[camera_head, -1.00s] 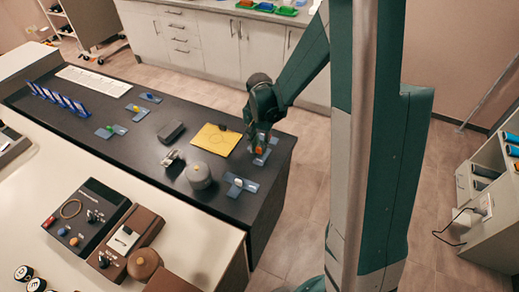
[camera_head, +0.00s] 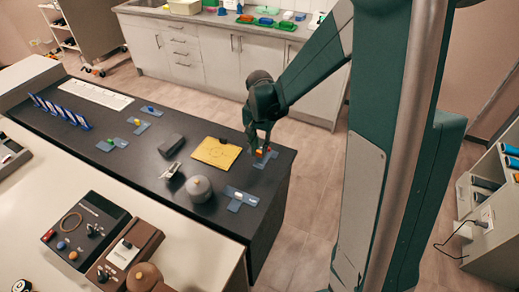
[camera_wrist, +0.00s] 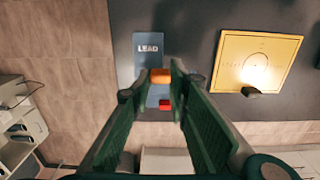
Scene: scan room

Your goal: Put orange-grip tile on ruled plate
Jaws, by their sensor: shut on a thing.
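The orange-grip tile (camera_wrist: 146,45) is a flat blue-grey piece marked "LEAD", with an orange block grip (camera_wrist: 160,76). In the head view the tile (camera_head: 268,159) lies at the right end of the dark table. My gripper (camera_wrist: 161,76) is shut on the orange grip, with a finger on each side; it also shows from above in the head view (camera_head: 262,146). A red block (camera_wrist: 165,103) sits beside the orange one. A long pale plate with fine marks (camera_head: 98,94), apparently the ruled plate, lies at the table's far left.
A yellow plate with a drawn circle (camera_head: 216,153) and a dark knob lies left of my gripper. Blue upright racks (camera_head: 58,110) stand far left.

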